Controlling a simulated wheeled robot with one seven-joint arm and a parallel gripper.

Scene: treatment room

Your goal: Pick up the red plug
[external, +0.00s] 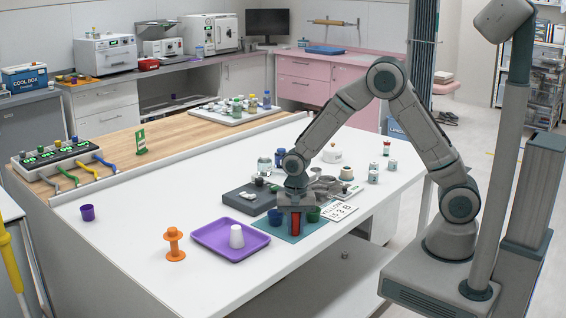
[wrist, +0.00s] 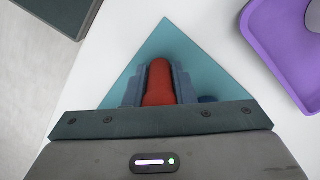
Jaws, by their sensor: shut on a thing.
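The red plug (external: 296,223) stands upright over the teal mat (external: 284,237) near the front of the white table. My gripper (external: 295,220) points down and is shut on it. In the wrist view the red plug (wrist: 159,83) sits between the two fingers of my gripper (wrist: 158,84), with the teal mat (wrist: 167,42) beneath. I cannot tell whether the plug touches the mat. A blue cup (external: 274,217) and a green cup (external: 313,214) stand on either side of my gripper.
A purple tray (external: 212,246) with a white cup (external: 236,237) lies left of the mat. An orange spool (external: 174,245) and a purple cup (external: 87,213) stand farther left. A dark grey block (external: 237,201) and a printed card (external: 341,211) are close by.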

